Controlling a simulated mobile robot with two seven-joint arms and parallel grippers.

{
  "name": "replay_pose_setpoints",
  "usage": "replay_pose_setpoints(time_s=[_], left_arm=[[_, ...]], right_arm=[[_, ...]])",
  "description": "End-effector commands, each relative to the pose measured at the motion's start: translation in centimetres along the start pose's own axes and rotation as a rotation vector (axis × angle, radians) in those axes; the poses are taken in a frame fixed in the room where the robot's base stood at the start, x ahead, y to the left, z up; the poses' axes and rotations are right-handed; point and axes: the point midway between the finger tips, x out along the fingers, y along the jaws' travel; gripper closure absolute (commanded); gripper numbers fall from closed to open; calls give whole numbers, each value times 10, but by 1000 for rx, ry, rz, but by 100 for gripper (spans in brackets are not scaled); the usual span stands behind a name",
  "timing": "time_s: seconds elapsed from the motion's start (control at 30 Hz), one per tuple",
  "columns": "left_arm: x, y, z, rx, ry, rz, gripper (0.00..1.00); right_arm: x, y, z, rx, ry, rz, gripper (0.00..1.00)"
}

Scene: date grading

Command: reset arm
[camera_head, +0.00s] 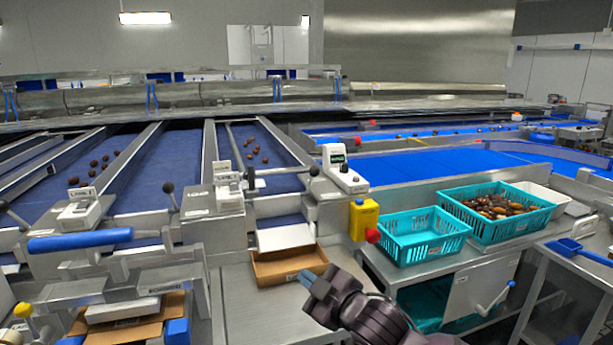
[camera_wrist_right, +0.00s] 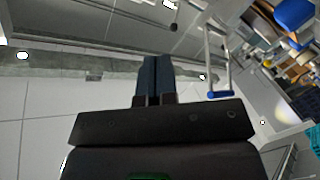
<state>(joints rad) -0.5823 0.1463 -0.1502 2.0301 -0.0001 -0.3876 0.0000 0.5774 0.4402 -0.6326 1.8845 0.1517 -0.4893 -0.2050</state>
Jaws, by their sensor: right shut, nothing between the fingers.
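My right gripper (camera_head: 314,287) comes in from the bottom of the head view, dark with a blue-grey tip. It is in front of the cardboard box (camera_head: 290,266) on the steel table. In the right wrist view its two dark fingers (camera_wrist_right: 155,80) are together with nothing between them, over a grey and white background. My left gripper does not show in the head view.
A teal basket of dates (camera_head: 497,236) and an emptier teal basket (camera_head: 405,250) stand on the right counter. A yellow box with a red button (camera_head: 363,220) stands between. Blue conveyor lanes (camera_head: 140,185) with dates lie beyond. Bare steel (camera_head: 240,315) is at front.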

Motion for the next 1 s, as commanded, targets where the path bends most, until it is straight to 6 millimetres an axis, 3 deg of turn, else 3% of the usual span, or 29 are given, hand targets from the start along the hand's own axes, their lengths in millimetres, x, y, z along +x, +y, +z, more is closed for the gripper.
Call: replay_pose_setpoints(time_s=[0.3,0.57,0.8,1.0], left_arm=[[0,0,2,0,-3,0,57],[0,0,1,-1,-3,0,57],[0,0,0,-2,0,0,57],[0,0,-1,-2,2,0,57]], right_arm=[[-72,-16,78,367,-88,168,100],[-152,-44,150,532,-235,303,100],[-242,-89,211,639,-433,397,100],[-321,-142,245,728,-609,441,100]])
